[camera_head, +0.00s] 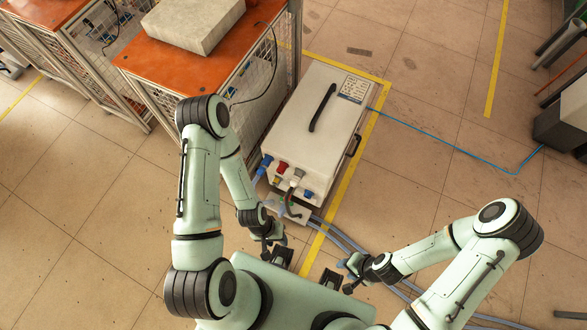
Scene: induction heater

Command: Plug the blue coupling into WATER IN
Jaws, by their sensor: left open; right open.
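A white induction heater cabinet (303,125) stands on the floor in the middle of the head view. Its near face has a blue fitting (265,163) at the left, a red fitting (282,168) beside it, and another blue fitting (308,194) at the lower right. The labels are too small to read, so I cannot tell which port is WATER IN or which blue part is the coupling. My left gripper (277,240) is open just in front of the cabinet's near face. My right gripper (347,275) is open, lower right, apart from the cabinet.
Grey-blue hoses (345,240) run from the cabinet's near end across the floor to the right. An orange-topped bench (170,65) with mesh sides stands close on the left. A thin blue line (450,145) crosses the floor. The floor right of the cabinet is mostly clear.

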